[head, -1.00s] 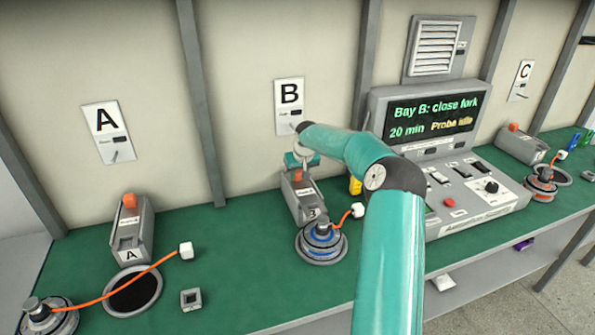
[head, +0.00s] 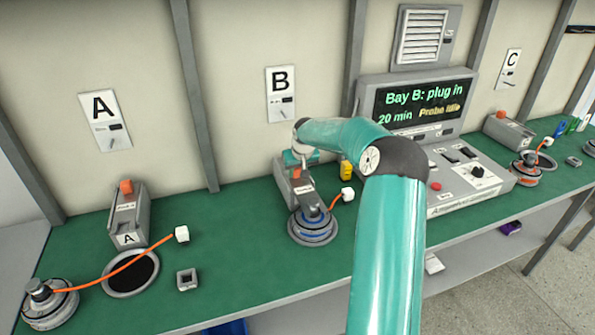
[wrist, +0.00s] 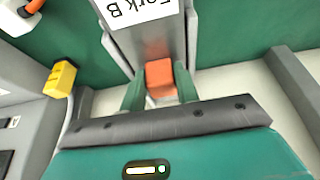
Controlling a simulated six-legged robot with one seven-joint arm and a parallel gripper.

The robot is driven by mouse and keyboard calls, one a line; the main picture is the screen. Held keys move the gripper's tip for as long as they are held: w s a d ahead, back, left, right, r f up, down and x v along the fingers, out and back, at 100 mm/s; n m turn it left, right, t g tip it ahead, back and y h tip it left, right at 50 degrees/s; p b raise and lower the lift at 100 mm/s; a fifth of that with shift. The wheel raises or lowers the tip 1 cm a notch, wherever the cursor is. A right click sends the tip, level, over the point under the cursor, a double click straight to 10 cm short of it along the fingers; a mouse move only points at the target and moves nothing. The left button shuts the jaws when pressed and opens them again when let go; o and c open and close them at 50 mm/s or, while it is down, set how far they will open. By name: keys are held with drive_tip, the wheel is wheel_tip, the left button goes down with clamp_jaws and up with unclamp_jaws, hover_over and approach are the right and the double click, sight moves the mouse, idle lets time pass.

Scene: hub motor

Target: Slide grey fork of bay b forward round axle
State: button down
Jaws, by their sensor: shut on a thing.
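The grey fork of bay B (head: 307,193) reaches forward from its housing and its front end lies at the axle of the hub motor (head: 313,228). In the wrist view the fork (wrist: 148,45) carries a white "Fork B" label and an orange knob (wrist: 160,76). My gripper (wrist: 160,92) has its two green fingers on either side of the knob and is shut on it. In the head view my gripper (head: 297,165) is behind the hub motor and partly hidden by my arm. The exact contact of fork and axle is too small to tell.
A white plug (head: 347,194) on an orange cable stands right of the hub motor. A yellow object (head: 346,170) is close by, left of the console (head: 455,180). The console screen (head: 420,104) reads "Bay B: plug in". Bay A's housing (head: 128,215) is at the left.

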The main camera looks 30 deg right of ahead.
sight(303, 187)
drive_tip(key=c, duration=1.3)
unclamp_jaws()
drive_tip(key=shift+s, duration=0.2)
drive_tip(key=shift+s+a+r, duration=0.1)
drive_tip(key=shift+w, duration=0.3)
drive_tip(key=v, duration=1.3)
drive_tip(key=shift+s+r, duration=0.1)
drive_tip(key=shift+r, duration=0.1)
